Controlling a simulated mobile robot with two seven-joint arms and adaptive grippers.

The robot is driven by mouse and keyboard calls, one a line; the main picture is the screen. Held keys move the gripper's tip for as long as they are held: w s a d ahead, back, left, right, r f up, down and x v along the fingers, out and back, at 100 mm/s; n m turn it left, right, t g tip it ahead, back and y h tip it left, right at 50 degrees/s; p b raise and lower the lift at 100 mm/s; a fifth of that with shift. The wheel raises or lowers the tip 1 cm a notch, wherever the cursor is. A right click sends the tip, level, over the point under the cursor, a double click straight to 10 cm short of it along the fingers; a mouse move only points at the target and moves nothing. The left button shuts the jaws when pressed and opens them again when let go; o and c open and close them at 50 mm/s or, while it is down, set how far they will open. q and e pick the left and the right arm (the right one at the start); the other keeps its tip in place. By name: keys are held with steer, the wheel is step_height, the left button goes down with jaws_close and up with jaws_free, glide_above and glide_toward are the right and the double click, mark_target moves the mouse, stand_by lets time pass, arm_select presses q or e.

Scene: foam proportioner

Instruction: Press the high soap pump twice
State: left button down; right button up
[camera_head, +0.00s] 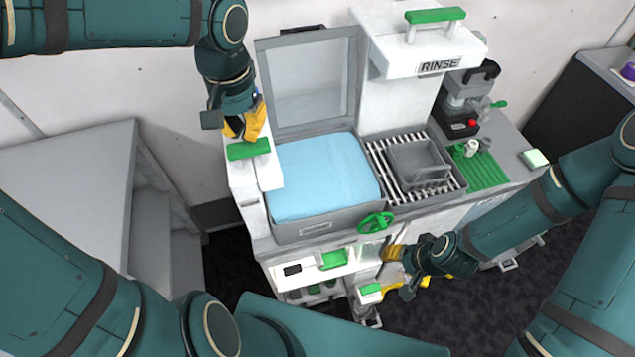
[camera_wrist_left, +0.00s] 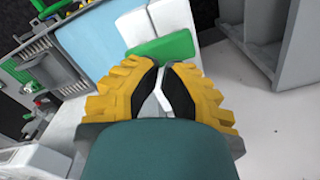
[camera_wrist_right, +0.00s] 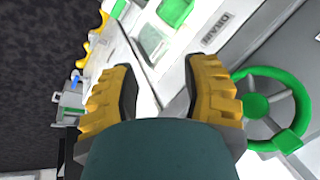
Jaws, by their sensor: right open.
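The high soap pump has a green top (camera_head: 248,149) on a white column at the left end of the unit. Its green top also shows in the left wrist view (camera_wrist_left: 163,46), just beyond the fingertips. My left gripper (camera_head: 247,122) has its yellow fingers together, directly behind and above that green top. I cannot tell whether they touch it. A lower green-topped pump (camera_head: 370,288) stands at the front near the floor. My right gripper (camera_head: 387,270) is open and empty beside it, with the fingers spread apart in the right wrist view (camera_wrist_right: 163,75).
A basin with light blue contents (camera_head: 320,177) and a raised lid (camera_head: 310,82) lies right of the high pump. A green valve wheel (camera_head: 376,222) sticks out at the front. The RINSE unit (camera_head: 425,52) rises behind. A grey cabinet (camera_head: 75,180) stands left.

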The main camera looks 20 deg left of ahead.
mark_target(248, 146)
arm_select(q)
steer(key=shift+f, duration=0.2)
stand_by(0.3)
steer(key=shift+f+b, duration=2.4)
steer(key=shift+f, duration=0.3)
steer(key=shift+r, duration=0.2)
steer(key=shift+r+p, duration=2.3)
steer(key=shift+r, duration=0.4)
steer(key=shift+f, duration=0.2)
steer(key=shift+f+b, duration=2.4)
steer(key=shift+f, duration=0.35)
steer(key=shift+r, duration=0.1)
steer(key=shift+r+p, duration=2.35)
steer(key=shift+r, duration=0.5)
